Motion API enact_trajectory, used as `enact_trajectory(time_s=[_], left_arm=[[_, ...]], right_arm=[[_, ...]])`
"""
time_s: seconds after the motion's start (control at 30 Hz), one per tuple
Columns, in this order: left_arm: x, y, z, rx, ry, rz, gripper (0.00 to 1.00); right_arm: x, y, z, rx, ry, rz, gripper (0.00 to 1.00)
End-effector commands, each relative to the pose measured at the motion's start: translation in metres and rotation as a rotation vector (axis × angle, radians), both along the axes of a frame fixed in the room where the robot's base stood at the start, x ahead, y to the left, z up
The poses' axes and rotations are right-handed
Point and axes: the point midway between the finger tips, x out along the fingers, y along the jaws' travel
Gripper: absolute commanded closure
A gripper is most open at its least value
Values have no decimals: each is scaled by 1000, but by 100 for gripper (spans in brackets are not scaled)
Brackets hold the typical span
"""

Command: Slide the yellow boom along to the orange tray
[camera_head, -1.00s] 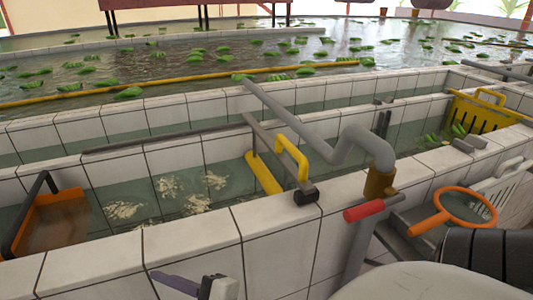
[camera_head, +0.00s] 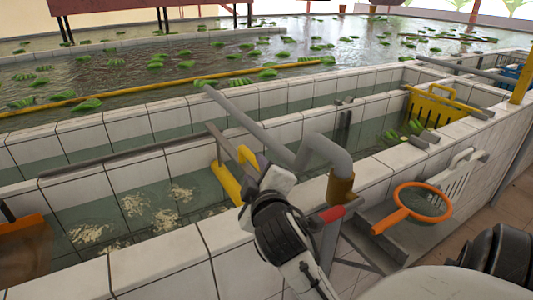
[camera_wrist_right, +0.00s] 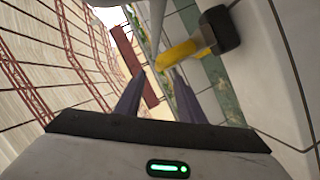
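The yellow boom (camera_head: 226,184) lies across the near water channel, with a raised yellow handle (camera_head: 248,155) beside the near wall. The orange tray (camera_head: 24,247) sits in the same channel at the far left, cut off by the picture edge. My right gripper (camera_head: 264,168) is just right of the handle and partly covers its near end. In the right wrist view its two dark fingers (camera_wrist_right: 158,80) stand apart with nothing between them. The yellow handle (camera_wrist_right: 180,53) shows there just beyond the fingertips, beside a black end block (camera_wrist_right: 218,30). My left gripper is not in view.
Pale clumps (camera_head: 165,217) float between tray and boom. A grey bent pipe (camera_head: 325,150) rises right of my gripper. An orange-rimmed net (camera_head: 422,203) and a red handle (camera_head: 332,214) are further right. A yellow basket (camera_head: 432,108) stands at the back right.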

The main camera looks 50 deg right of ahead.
Motion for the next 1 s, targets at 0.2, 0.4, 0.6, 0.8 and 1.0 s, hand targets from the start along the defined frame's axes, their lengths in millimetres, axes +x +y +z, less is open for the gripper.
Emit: enact_trajectory(time_s=[0.2, 0.4, 0.6, 0.8, 1.0], left_arm=[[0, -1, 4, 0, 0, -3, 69], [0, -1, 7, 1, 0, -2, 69], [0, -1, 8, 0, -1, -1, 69], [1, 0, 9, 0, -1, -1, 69], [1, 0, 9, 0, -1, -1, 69]], right_arm=[[24, -20, -5, -2, 1, -7, 64], [53, -43, -14, -2, 2, -6, 64], [72, -57, -20, 0, 2, -6, 64], [77, -60, -21, 1, 0, -5, 64], [77, -60, -22, 0, 0, -5, 68]])
